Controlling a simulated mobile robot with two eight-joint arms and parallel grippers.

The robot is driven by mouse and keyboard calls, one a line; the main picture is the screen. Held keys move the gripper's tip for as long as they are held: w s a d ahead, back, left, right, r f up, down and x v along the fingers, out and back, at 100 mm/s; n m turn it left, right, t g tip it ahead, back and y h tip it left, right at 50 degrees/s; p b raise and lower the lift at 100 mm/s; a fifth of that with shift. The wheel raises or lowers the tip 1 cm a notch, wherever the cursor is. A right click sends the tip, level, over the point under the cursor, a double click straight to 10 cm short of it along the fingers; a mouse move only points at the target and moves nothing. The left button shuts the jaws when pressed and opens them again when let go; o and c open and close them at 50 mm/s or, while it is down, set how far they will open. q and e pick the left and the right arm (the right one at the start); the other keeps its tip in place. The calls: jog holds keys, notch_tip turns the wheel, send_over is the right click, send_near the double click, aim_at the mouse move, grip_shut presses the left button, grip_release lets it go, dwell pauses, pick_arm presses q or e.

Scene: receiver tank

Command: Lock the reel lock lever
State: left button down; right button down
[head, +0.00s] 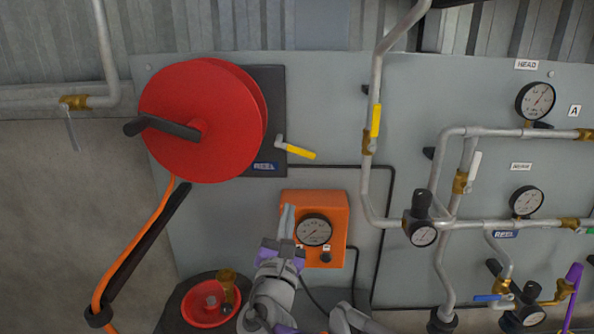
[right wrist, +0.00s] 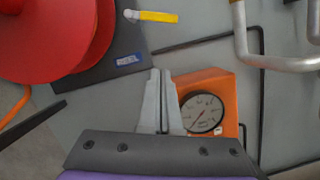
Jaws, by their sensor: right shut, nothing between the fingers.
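The red hose reel (head: 205,120) is mounted at the upper left of the grey panel, with a black crank handle. The reel lock lever (head: 298,151) has a yellow handle and sits just right of the reel, tilted down to the right. In the right wrist view the lever (right wrist: 155,16) is at the top, nearly level, beyond my fingers. My right gripper (head: 288,212) is shut and empty, below the lever and apart from it, in front of the left side of the orange gauge box (head: 335,205). Its closed fingertips (right wrist: 160,72) point up towards the reel's base. My left gripper is not in view.
A blue REEL label (head: 265,167) is on the reel's dark backplate. Pipes (head: 375,190) with a yellow-handled valve (head: 376,120) run right of the lever. A red bowl-like part (head: 200,313) is at lower left.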

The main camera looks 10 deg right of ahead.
aim_at(301, 152)
jog(key=shift+w, duration=0.1)
jog(key=p+x, duration=0.1)
jog(key=x, duration=0.9)
jog(key=shift+d+r, duration=0.15)
jog(key=shift+r, duration=0.05)
jog(key=shift+d+r, duration=0.15)
jog(key=shift+r, duration=0.45)
jog(key=shift+d+r, duration=0.2)
jog(key=shift+r, duration=0.4)
jog(key=shift+s+d+r, duration=0.2)
jog(key=shift+s+r, duration=0.1)
jog(key=shift+r, duration=0.2)
jog(key=shift+a+p, duration=0.15)
jog(key=shift+p, duration=0.15)
